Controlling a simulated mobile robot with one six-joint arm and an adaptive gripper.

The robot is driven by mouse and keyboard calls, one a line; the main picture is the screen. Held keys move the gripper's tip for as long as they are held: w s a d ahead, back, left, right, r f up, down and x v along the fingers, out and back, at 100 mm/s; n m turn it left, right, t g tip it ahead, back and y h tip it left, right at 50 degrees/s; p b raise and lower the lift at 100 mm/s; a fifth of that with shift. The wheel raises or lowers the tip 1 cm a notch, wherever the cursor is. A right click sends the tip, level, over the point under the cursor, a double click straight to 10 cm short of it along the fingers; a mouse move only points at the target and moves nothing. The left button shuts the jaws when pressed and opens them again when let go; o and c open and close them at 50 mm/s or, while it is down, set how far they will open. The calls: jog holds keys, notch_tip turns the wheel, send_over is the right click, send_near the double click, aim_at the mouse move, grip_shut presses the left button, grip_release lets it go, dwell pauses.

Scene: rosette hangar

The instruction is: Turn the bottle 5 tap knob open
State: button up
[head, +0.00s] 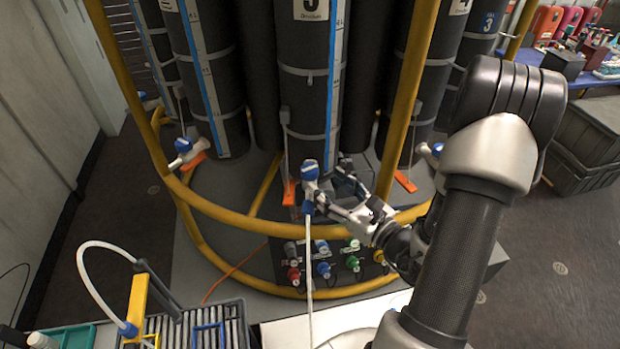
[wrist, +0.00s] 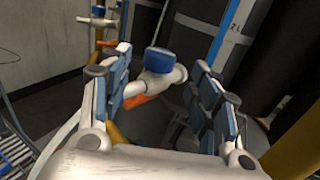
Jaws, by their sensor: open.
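The middle bottle (head: 300,95) is a tall dark cylinder; its label's digit is partly cut off at the top edge of the head view. At its foot is a white tap with a blue knob (head: 310,170); the knob also shows in the wrist view (wrist: 160,60). The white tap body (wrist: 165,84) lies between my finger pads in that view. My gripper (head: 332,180) is open, just right of and beside the tap in the head view; in the wrist view its fingers (wrist: 160,100) flank the tap. I cannot tell whether either pad touches the knob.
A yellow rail (head: 250,219) rings the bottles, with a yellow upright (head: 407,85) close to my arm. A white hose (head: 309,270) hangs from the tap. Another blue-knobbed tap (head: 183,146) is on the left. Coloured connectors (head: 322,268) sit below; a rack (head: 205,325) stands front left.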

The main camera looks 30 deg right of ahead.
aim_at(310, 168)
jog(key=w, duration=0.3)
jog(key=w+a+b, duration=0.1)
jog(key=w, duration=0.3)
jog(key=shift+w+a+r, duration=0.1)
jog(key=shift+w+a, duration=0.1)
jog(key=shift+c, duration=0.2)
jog(key=c, duration=1)
jog(key=shift+c, duration=0.2)
jog(key=shift+y, duration=0.3)
jog(key=shift+d+n+g+y+p, duration=0.15)
jog(key=shift+n+g+y+p, duration=0.15)
jog(key=shift+n+y, duration=0.7)
jog(key=shift+n+g+y+p, duration=0.2)
jog(key=shift+n+g+y, duration=0.45)
jog(key=shift+y, duration=0.45)
jog(key=shift+n+g+y+p, duration=0.2)
jog(key=shift+n+g+y, duration=0.25)
jog(key=shift+n+y, duration=0.5)
jog(key=o, duration=1.1)
